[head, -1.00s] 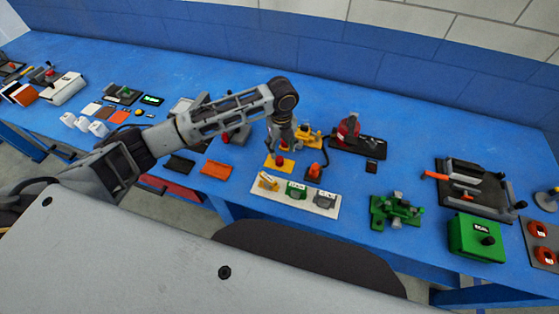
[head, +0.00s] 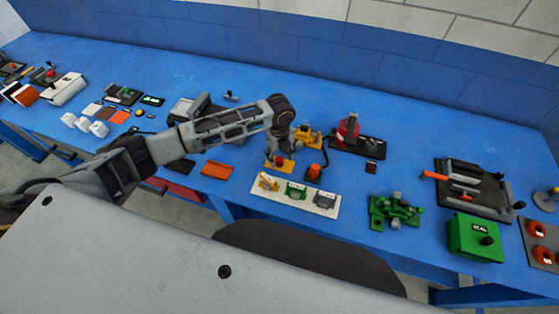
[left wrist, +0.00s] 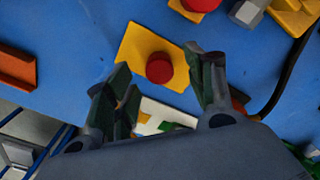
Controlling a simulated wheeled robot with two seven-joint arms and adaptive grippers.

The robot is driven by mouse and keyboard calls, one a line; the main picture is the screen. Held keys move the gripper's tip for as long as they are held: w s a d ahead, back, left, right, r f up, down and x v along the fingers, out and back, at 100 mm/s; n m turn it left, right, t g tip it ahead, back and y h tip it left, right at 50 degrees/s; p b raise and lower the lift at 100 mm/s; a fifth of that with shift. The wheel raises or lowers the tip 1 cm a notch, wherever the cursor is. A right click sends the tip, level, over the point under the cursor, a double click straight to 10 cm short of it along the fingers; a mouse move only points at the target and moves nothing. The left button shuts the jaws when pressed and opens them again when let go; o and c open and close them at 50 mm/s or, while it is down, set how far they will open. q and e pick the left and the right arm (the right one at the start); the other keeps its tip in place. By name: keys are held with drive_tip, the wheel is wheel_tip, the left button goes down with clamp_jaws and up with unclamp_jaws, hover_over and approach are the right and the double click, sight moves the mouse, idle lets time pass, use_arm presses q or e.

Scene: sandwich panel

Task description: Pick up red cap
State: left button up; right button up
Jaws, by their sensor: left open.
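A round red cap (left wrist: 159,67) sits on a flat yellow plate (left wrist: 135,50) in the left wrist view. In the head view the red cap (head: 280,161) and yellow plate (head: 288,167) lie near the table's front edge, just behind a white tray. My left gripper (left wrist: 156,62) is open, one finger on each side of the cap in the picture; I cannot tell whether they touch it. In the head view my left gripper (head: 279,150) points down over the plate and partly hides it. My right gripper is not in view.
A white tray (head: 260,193) with small yellow, green and grey parts lies in front. An orange-red piece on a black base (head: 313,173) stands close to the right. A yellow fixture (head: 308,136) stands behind. An orange plate (head: 216,169) lies to the left.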

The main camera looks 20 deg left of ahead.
sight(280, 159)
use_arm(q)
drive_tip(key=shift+f, duration=1.25)
drive_tip(key=c, duration=1.2)
drive_tip(key=shift+r, duration=5)
drive_tip(key=shift+r, duration=0.1)
drive_tip(key=shift+s+r+p, duration=0.25)
drive_tip(key=shift+r+p, duration=0.35)
drive_tip(key=shift+p, duration=0.2)
